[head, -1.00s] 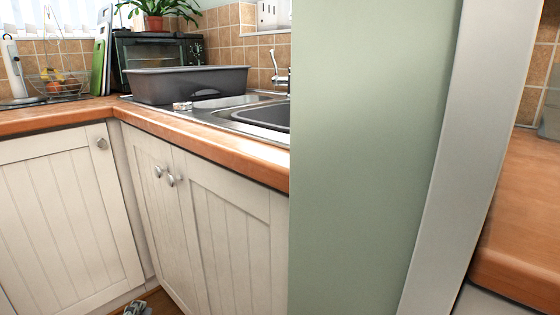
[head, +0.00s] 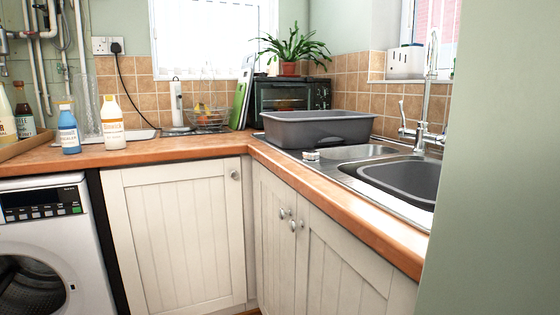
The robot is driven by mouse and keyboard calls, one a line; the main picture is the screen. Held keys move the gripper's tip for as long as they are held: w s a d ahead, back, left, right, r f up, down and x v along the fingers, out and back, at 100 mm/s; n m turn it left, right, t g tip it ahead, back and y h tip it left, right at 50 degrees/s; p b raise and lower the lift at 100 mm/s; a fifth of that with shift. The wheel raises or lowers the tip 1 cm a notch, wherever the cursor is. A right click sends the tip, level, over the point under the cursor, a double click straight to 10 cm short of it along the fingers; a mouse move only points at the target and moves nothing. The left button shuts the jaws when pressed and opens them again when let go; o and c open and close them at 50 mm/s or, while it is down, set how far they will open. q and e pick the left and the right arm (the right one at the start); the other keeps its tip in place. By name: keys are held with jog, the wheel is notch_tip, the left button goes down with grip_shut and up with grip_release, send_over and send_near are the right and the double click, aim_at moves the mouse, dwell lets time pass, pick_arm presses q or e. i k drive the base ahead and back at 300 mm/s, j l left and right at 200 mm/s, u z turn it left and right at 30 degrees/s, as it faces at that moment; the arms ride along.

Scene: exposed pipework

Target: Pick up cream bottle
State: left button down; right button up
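Another cream-coloured bottle (head: 5,118) with a dark label is cut off by the left edge, beside a dark bottle (head: 24,112). I cannot tell from the labels which one is named cream. Neither of my grippers is in view.
A brown tray (head: 28,145) sits under the leftmost bottles. A washing machine (head: 50,245) stands below. The worktop (head: 180,148) runs right to a grey basin (head: 315,128) and a sink (head: 400,180). A pale green wall (head: 505,170) blocks the right side.

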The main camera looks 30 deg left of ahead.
aim_at(111, 114)
jog(key=u, duration=1.8)
jog(key=i+j+u, duration=0.25)
jog(key=k+l, duration=0.05)
